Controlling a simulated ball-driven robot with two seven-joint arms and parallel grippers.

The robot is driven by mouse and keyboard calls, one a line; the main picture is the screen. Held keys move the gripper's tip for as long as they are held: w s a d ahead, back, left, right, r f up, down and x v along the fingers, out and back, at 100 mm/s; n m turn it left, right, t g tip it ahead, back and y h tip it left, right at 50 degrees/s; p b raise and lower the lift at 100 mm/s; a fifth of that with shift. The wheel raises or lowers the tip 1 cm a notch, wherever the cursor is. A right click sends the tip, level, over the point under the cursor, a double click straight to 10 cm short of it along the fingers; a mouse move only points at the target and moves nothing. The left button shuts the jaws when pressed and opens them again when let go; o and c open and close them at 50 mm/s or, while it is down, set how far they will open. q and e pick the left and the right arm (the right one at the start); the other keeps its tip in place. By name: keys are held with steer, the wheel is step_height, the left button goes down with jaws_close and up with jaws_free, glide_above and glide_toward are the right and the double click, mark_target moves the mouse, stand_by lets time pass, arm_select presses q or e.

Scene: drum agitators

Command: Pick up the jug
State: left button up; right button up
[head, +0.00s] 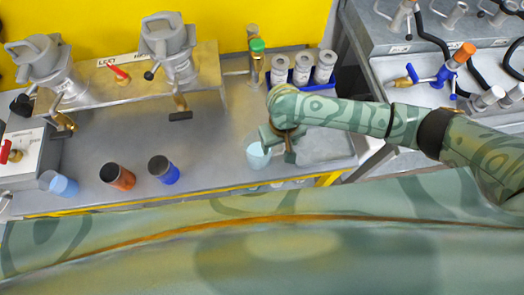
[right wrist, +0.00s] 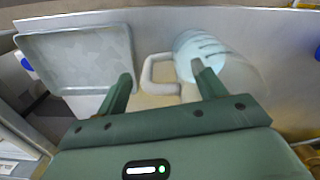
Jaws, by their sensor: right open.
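The jug (head: 258,156) is pale blue and see-through, and stands on the grey bench near its front edge. In the right wrist view the jug (right wrist: 212,58) shows marks on its side, and its whitish handle (right wrist: 150,76) points left. My right gripper (head: 279,148) is at the jug's right side in the head view and partly covers it. In the right wrist view my right gripper (right wrist: 163,84) is open, and the handle appears between its fingers. The right finger overlaps the jug's body in the picture; I cannot tell if they touch. My left gripper is not in view.
A shallow grey tray (head: 335,150) lies right of the jug. Blue (head: 164,170), orange (head: 117,176) and pale blue (head: 60,185) cups stand to the left. Metal drum machines (head: 170,50) and several white-topped containers (head: 302,68) stand behind. The bench's middle is clear.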

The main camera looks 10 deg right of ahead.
steer(key=shift+f, duration=0.7)
steer(key=shift+r, duration=0.1)
steer(key=c, duration=1.4)
steer(key=shift+r, duration=0.1)
